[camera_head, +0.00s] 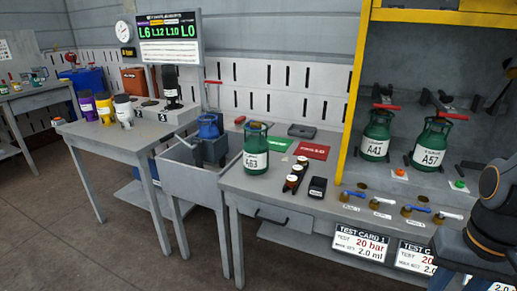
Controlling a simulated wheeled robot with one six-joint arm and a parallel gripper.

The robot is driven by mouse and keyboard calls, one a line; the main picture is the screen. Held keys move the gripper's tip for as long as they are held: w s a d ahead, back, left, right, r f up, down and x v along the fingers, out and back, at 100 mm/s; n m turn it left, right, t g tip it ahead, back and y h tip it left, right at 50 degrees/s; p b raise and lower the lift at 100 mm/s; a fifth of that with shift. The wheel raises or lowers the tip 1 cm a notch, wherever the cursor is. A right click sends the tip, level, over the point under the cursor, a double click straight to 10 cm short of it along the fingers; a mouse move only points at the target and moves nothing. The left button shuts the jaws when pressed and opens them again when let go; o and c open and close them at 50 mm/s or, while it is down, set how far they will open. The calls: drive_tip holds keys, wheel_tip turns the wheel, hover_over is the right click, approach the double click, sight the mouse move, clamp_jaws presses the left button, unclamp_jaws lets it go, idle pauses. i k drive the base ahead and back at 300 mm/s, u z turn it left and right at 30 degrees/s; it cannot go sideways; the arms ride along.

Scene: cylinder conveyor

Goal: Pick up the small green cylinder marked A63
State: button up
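The small green cylinder marked A63 (256,142) stands upright on the grey workbench (238,182), near its left end, beside the sink. Its white label faces me. No clamp or hand touches it. My gripper cannot be made out in this view; only a dark arm link of mine with an orange ring shows at the right edge, well right of the cylinder.
Green cylinders A41 (376,133) and A57 (430,141) stand in a yellow-framed bay, with red handles above them. A black block (317,187) lies right of A63. Floor is clear in front.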

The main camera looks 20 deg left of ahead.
sight(256, 146)
drive_tip(key=k, duration=0.6)
drive_tip(key=u, duration=0.7)
drive_tip(key=i, duration=1.55)
drive_tip(key=z, duration=0.55)
